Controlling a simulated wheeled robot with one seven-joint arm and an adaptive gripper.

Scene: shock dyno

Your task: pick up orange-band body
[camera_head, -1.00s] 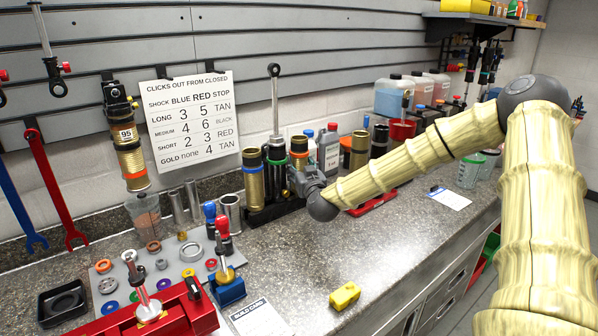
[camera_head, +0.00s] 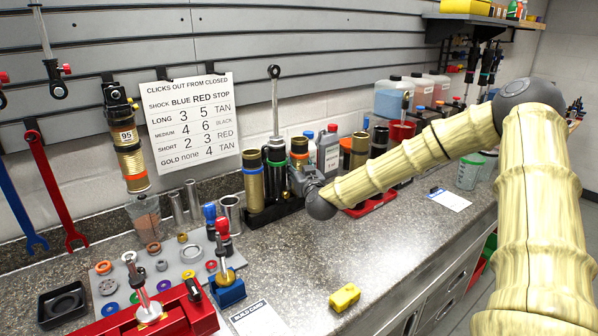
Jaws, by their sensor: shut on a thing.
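The orange-band body (camera_head: 299,146) is a gold cylinder with a dark top and an orange ring. It stands upright at the right end of the black rack (camera_head: 270,215). My gripper (camera_head: 301,176) is at its lower part, reaching in from the right, and is shut on it. The fingers and the body's lower end are mostly hidden behind the gripper and wrist. I cannot tell whether the body is clear of the rack.
A blue-band gold body (camera_head: 253,182) and a green-band black body (camera_head: 276,180) stand close to the left. Bottles (camera_head: 328,150) stand behind right. A yellow block (camera_head: 345,297) lies on the open front counter.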

